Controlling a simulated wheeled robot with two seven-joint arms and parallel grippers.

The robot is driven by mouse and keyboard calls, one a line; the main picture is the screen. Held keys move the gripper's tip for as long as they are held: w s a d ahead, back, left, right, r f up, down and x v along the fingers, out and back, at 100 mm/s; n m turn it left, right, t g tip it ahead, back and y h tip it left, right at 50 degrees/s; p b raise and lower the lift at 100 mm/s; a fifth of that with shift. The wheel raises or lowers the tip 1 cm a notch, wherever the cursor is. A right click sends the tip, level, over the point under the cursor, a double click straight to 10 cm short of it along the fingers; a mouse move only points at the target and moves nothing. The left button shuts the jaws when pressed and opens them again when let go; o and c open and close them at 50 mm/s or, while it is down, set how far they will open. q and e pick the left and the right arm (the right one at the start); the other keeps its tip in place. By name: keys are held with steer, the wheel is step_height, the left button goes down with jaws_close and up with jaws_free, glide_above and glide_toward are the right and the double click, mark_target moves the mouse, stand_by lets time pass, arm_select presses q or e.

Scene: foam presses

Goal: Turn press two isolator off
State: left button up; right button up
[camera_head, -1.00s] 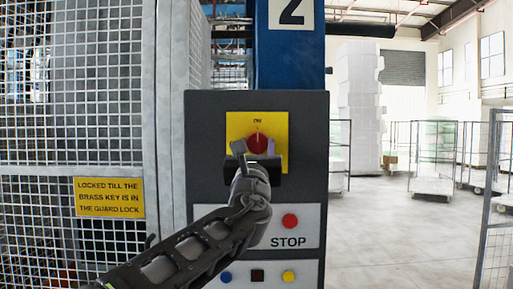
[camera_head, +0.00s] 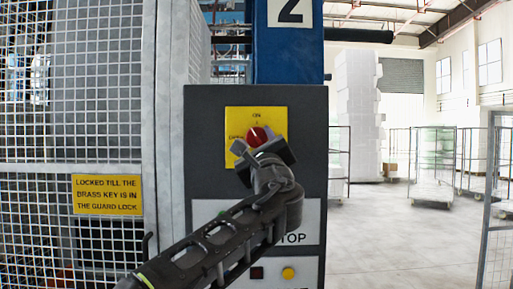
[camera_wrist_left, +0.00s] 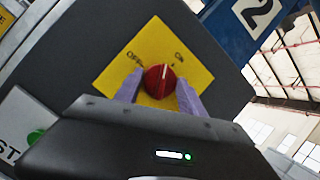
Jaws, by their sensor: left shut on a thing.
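The press two isolator is a red round knob (camera_head: 256,135) on a yellow plate (camera_head: 232,116) marked ON at the top and OFF at the left. My left gripper (camera_head: 260,146) is shut on the knob, tilted, and covers the plate's lower right. In the left wrist view the knob (camera_wrist_left: 160,80) sits between the two purple-grey fingers of the gripper (camera_wrist_left: 159,93). My right gripper is in neither view.
The dark control panel (camera_head: 205,150) carries a STOP plate (camera_head: 308,228), partly behind my left arm, with small buttons below. A mesh guard (camera_head: 100,110) with a yellow sign (camera_head: 108,194) stands left. Wire trolleys (camera_head: 434,160) and open floor lie right.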

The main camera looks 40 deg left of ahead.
arm_select(q)
steer(key=n, duration=0.1)
steer(key=n+g, duration=0.1)
steer(key=shift+w+d+n+y, duration=0.1)
steer(key=shift+d+n+y, duration=0.05)
steer(key=shift+n+y, duration=0.15)
steer(key=n+g, duration=0.2)
steer(key=n, duration=0.1)
steer(key=shift+r+n+y+p, duration=0.15)
steer(key=shift+n+y+p, duration=0.15)
steer(key=shift+n+p, duration=0.1)
steer(key=n+g+p, duration=0.1)
steer(key=n, duration=0.3)
steer(key=shift+r+g+p, duration=0.15)
steer(key=shift+g+p, duration=0.25)
steer(key=shift+n+g+p, duration=0.7)
steer(key=shift+n+p, duration=0.25)
steer(key=shift+n, duration=1.25)
steer(key=shift+h, duration=0.4)
steer(key=o, duration=1.4)
steer(key=shift+c, duration=0.2)
steer(key=shift+d, duration=0.1)
